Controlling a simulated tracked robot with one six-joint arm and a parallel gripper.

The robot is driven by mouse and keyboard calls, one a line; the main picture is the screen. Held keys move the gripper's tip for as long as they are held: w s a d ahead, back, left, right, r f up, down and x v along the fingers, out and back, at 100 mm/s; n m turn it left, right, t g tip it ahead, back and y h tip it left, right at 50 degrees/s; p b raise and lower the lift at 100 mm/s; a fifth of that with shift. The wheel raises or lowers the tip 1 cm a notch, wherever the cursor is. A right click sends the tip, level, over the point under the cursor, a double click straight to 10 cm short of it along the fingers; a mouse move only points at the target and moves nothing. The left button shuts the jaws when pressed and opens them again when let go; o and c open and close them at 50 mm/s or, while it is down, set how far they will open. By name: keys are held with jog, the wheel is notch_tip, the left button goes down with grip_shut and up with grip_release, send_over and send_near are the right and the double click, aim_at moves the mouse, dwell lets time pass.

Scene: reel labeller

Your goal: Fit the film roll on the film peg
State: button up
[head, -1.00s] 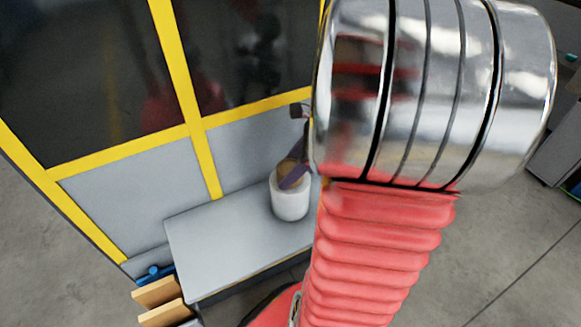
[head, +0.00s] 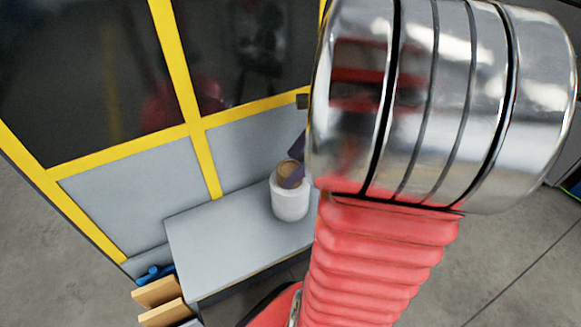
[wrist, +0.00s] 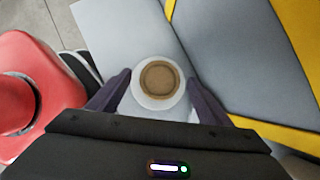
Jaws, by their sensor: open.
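The film roll (head: 290,203) is a white cylinder with a brown core, standing upright on the grey table near its back edge. It also shows from above in the wrist view (wrist: 142,101), with its round brown core facing the camera. My gripper (wrist: 160,77) is open, with one dark purple finger on each side of the roll in that view. A gap shows between each finger and the roll. In the head view a purple finger overlaps the roll's top; my arm hides most of the gripper. I cannot make out the film peg in either view.
The grey table (head: 215,250) is clear left of the roll. Behind it rises a grey panel with yellow frame bars (head: 182,75) and dark windows. Tan blocks (head: 158,291) and a blue object (head: 153,273) sit at the table's left front.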

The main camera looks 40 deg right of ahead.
jog(key=v, duration=1.1)
jog(key=shift+a+r, duration=0.1)
dwell(0.6)
